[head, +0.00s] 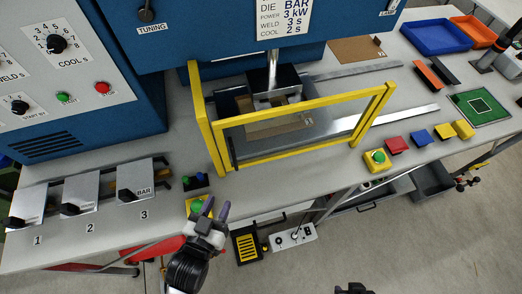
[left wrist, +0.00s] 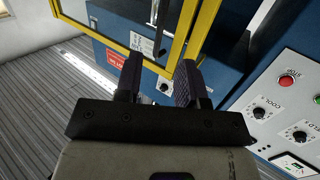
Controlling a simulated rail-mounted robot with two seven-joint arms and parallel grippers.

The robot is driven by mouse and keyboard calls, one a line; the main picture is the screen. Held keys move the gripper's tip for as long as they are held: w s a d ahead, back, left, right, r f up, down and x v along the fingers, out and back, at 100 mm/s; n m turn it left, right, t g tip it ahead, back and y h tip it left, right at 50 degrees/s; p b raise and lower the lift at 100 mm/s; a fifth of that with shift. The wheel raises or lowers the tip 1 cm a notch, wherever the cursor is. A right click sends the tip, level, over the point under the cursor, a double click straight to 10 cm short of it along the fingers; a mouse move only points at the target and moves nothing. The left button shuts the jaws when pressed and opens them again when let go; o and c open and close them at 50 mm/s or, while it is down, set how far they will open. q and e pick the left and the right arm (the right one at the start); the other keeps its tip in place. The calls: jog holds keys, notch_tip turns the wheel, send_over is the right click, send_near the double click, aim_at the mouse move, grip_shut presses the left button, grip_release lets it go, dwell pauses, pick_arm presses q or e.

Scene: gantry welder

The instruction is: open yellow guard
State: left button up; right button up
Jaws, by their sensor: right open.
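The yellow guard (head: 300,106) is a rectangular frame standing across the front of the press, around the die area, in the head view. Its bars also cross the top of the left wrist view (left wrist: 207,30). My left gripper (head: 215,208) is open and empty, in front of and below the guard's left lower corner. In the left wrist view its two dark fingers (left wrist: 158,84) are apart, with a guard bar showing beyond them; I see no contact. My right gripper (head: 352,288) shows only as a small dark part at the bottom edge of the head view.
A blue control cabinet (head: 75,75) stands at the left, with numbered bar fixtures (head: 80,194) before it. A green button on a yellow box (head: 376,158) sits right of the guard, beside several coloured blocks. Blue (head: 436,37) and orange trays stand at the back right.

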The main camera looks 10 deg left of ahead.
aim_at(234, 159)
pick_arm(q)
jog(key=shift+t, duration=0.6)
jog(key=w, duration=0.4)
jog(key=w+r, duration=0.1)
jog(key=w, duration=0.4)
jog(key=w+p, duration=0.1)
jog(key=w, duration=0.3)
jog(key=shift+w+d+r, duration=0.3)
jog(key=shift+d+r, duration=0.1)
grip_shut()
